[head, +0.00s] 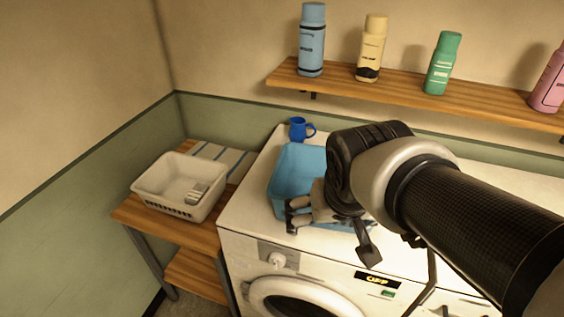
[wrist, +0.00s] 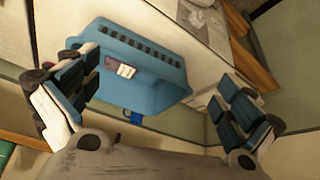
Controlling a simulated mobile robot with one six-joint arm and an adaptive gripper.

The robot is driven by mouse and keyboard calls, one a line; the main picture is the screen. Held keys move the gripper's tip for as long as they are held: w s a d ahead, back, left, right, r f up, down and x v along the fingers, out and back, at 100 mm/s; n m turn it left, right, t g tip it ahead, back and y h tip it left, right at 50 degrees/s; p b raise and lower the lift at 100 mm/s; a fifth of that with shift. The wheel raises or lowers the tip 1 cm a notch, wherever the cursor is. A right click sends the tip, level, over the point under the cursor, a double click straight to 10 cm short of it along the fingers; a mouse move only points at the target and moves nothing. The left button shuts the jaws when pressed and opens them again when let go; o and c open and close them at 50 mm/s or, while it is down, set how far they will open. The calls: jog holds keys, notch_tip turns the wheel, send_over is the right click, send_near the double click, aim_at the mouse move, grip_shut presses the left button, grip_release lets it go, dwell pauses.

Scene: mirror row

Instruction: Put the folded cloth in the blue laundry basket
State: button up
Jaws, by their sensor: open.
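The blue laundry basket (head: 284,180) stands on the white washing machine, partly hidden by my arm. It also shows in the wrist view (wrist: 150,95), where a small folded piece (wrist: 123,70), dark purplish with white, lies inside it. That piece looks like folded cloth and is hidden in the head view. My gripper (head: 330,236) is over the front part of the basket.
A white basket (head: 165,187) holding a small pale folded item (head: 197,193) stands on a wooden table at left, before a striped flat cloth (head: 222,155). A blue mug (head: 300,129) stands behind the blue basket. A wooden shelf (head: 420,90) with several bottles hangs above.

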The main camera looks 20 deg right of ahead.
jog(key=s+a+n+y, duration=0.1)
jog(key=s+a, duration=0.3)
jog(key=s, duration=0.5)
jog(key=shift+s+a+f+n, duration=0.2)
jog(key=shift+f+n, duration=0.05)
jog(key=shift+n, duration=0.35)
notch_tip(320, 180, down, 7)
jog(key=b, duration=0.7)
jog(key=shift+c, duration=0.6)
